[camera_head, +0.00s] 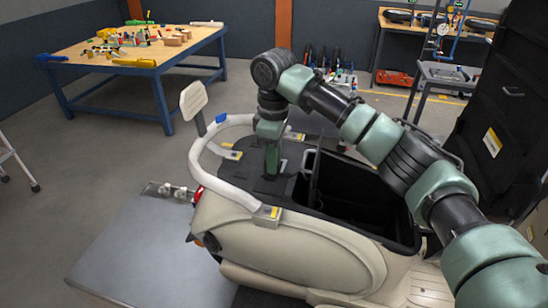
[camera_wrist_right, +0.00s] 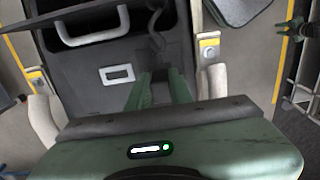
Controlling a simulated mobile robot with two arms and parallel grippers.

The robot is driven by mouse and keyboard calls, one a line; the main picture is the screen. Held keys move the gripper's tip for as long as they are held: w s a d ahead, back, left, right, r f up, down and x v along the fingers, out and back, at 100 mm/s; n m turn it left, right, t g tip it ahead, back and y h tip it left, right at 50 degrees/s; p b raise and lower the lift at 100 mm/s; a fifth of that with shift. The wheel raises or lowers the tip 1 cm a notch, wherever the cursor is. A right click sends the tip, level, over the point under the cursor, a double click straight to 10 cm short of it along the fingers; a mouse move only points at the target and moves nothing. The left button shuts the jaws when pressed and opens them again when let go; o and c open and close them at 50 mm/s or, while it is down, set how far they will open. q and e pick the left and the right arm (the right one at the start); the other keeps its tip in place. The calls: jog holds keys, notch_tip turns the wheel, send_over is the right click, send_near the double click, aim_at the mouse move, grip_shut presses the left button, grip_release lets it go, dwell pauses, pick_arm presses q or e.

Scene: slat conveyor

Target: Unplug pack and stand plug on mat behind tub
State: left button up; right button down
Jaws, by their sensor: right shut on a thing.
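My right gripper (camera_head: 272,172) reaches down over the dark mat (camera_head: 250,185) at the rear of the scooter, behind the open tub (camera_head: 375,212). It also shows in the right wrist view (camera_wrist_right: 161,76), its green fingers close together. It is shut on the plug, a small dark piece mostly hidden between the fingers. A dark cable (camera_wrist_right: 155,32) runs from there toward the tub. The pack, with its grey handle (camera_wrist_right: 92,32), sits in the tub in the wrist view. I cannot tell whether the plug touches the mat.
A pale grab rail (camera_head: 203,165) curves around the mat, with a backrest (camera_head: 193,100) behind it. A grey platform (camera_head: 135,245) lies left of the scooter. A blue workbench (camera_head: 140,66) with tools stands farther back.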

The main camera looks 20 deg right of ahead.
jog(key=shift+f, duration=0.85)
jog(key=c, duration=1.2)
grip_release()
jog(key=shift+r, duration=0.25)
notch_tip(320, 180, up, 6)
jog(key=shift+r+b, duration=0.25)
jog(key=shift+b, duration=0.8)
jog(key=shift+r, duration=0.45)
jog(key=shift+f, duration=0.1)
